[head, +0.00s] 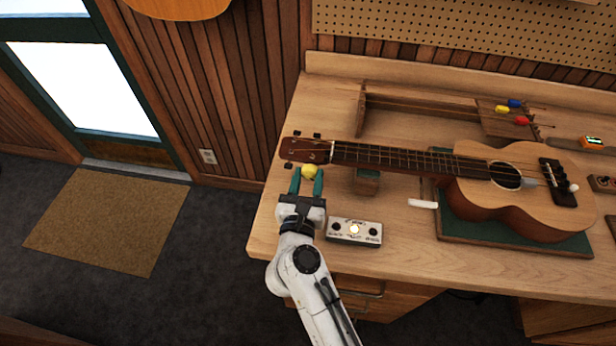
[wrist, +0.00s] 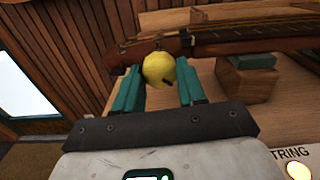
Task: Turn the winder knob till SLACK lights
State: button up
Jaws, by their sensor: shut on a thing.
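The yellow winder knob (head: 310,170) is at the ukulele's headstock (head: 304,150), near the bench's left end. It also shows in the wrist view (wrist: 158,68), with a dark slot or mark low on its right. My gripper (head: 307,180) has its green fingers on either side of the knob and is shut on it. The white indicator box (head: 344,240) stands on the bench just right of my gripper. Its middle lamp (head: 354,229) is lit warm yellow; the lamps on either side are dark. Their small labels are hard to read.
The ukulele body (head: 520,205) lies on a green mat (head: 460,234), its neck over a block (head: 367,184). Screwdrivers (head: 522,121) with coloured handles sit in a rack behind. A white strip (head: 422,204) lies in front of the neck. The bench's front left corner is clear.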

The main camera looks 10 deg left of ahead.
jog(key=shift+r+n+p, duration=0.15)
jog(key=shift+n+p, duration=0.75)
jog(key=shift+n, duration=0.2)
jog(key=n+p, duration=0.1)
jog(key=n, duration=0.1)
jog(key=shift+n, duration=0.4)
jog(key=n, duration=1.2)
jog(key=shift+n, duration=0.3)
jog(key=n, duration=0.5)
jog(key=o, duration=0.8)
jog(key=shift+s, duration=0.1)
